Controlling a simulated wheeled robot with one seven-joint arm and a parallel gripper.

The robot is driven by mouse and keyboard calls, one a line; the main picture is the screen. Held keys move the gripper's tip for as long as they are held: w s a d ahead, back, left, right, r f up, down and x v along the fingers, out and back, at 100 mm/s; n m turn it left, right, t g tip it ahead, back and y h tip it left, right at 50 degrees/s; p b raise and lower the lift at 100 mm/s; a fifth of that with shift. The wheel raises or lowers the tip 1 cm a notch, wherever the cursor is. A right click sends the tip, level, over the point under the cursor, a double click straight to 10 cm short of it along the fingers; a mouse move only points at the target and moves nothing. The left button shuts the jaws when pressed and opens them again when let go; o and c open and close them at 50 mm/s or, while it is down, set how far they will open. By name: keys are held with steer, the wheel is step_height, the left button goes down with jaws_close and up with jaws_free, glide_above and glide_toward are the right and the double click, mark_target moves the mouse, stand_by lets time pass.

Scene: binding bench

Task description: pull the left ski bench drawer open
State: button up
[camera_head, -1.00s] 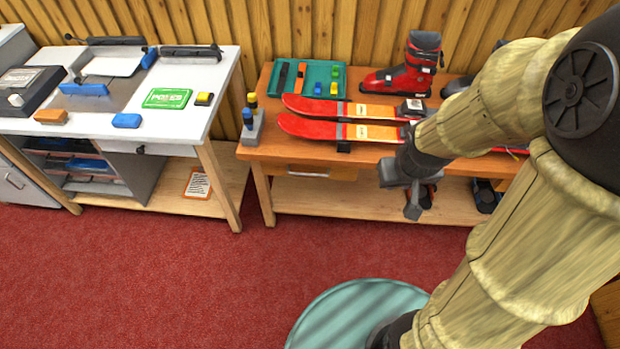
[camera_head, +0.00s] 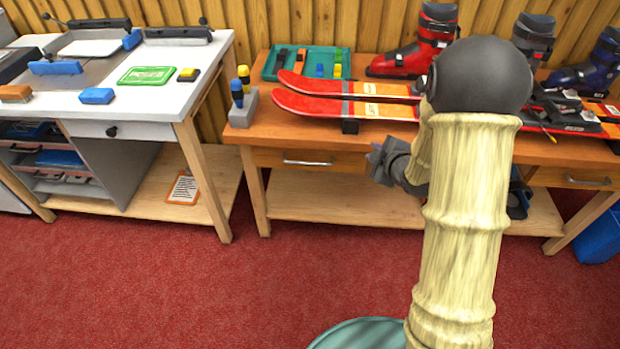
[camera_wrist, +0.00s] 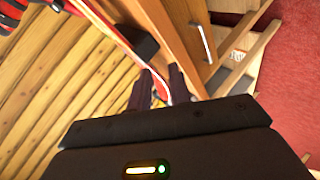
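The left ski bench drawer (camera_head: 345,163) sits under the left part of the wooden bench top, its front flush with the frame and closed. Its silver bar handle (camera_head: 307,163) is uncovered in the head view. In the wrist view the handle (camera_wrist: 203,43) shows at the upper right, beyond and right of the fingers. My gripper (camera_head: 378,160) is in front of the bench, right of the handle and apart from it. In the wrist view the fingers of my gripper (camera_wrist: 160,85) stand apart with nothing held between them.
Red and orange skis (camera_head: 350,108) lie on the bench above the drawer, their tips reaching left. A black support block (camera_head: 349,126) stands under them near the front edge. A right drawer (camera_head: 580,178) is at the other end. Red carpet (camera_head: 270,275) is clear in front.

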mark_target(312, 164)
steer(key=a+f+n+y+b, duration=0.2)
steer(key=f+n+y+b, duration=0.1)
steer(key=f+b, duration=0.3)
steer(key=w+a+f+n+y+b, duration=0.1)
steer(key=a+f+n+y+b, duration=0.2)
steer(key=f+n+b, duration=0.3)
step_height(312, 164, down, 4)
steer(key=shift+a+f+y, duration=0.1)
steer(key=shift+a+y, duration=0.25)
steer(key=shift+y, duration=0.25)
steer(key=shift+w+a, duration=0.1)
steer(key=b+x, duration=0.4)
steer(key=x, duration=1.3)
steer(key=shift+w+b, duration=0.15)
steer(key=shift+b, duration=0.15)
jaws_close()
